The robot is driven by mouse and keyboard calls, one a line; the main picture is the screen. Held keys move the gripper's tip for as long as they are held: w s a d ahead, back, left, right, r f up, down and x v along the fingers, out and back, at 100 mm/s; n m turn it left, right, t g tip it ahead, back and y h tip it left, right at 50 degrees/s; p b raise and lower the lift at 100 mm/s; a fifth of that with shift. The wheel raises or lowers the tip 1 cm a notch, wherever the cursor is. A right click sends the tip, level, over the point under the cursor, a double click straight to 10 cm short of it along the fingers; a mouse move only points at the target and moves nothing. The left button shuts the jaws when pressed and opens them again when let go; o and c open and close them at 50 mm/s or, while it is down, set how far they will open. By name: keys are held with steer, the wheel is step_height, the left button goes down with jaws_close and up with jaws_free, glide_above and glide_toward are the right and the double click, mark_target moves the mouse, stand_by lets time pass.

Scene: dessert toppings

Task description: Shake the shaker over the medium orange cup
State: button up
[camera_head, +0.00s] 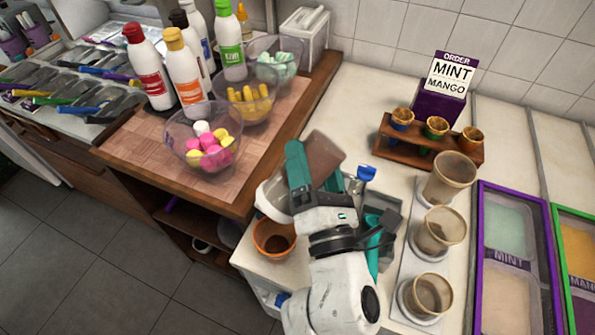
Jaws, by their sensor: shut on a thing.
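My gripper (314,172), with teal fingers, is shut on the shaker (325,153), a brownish see-through vessel tilted in its hold. The fingers and the hand hide part of the shaker. An orange cup (273,238) stands upright at the near left of the white counter, below and left of my gripper in the picture. It is the only larger orange cup in view. Its inside looks dark, and I cannot tell what is in it. The shaker shows above the cup in the picture; I cannot tell whether its mouth is over the cup.
A grey tray (392,222) with tools lies right of my gripper. Several tan cups (438,232) stand farther right, beside the mint bin (507,228). A wooden rack (402,152) holds small cups. Topping bowls (203,140) and squeeze bottles (184,72) stand on the wooden board at left.

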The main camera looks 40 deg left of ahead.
mark_target(316, 142)
steer(key=shift+r+p, duration=2.8)
steer(key=shift+r, duration=0.3)
step_height(316, 142, down, 8)
steer(key=b, duration=0.8)
steer(key=shift+f, duration=0.2)
steer(key=shift+r, duration=0.15)
steer(key=shift+r, duration=0.15)
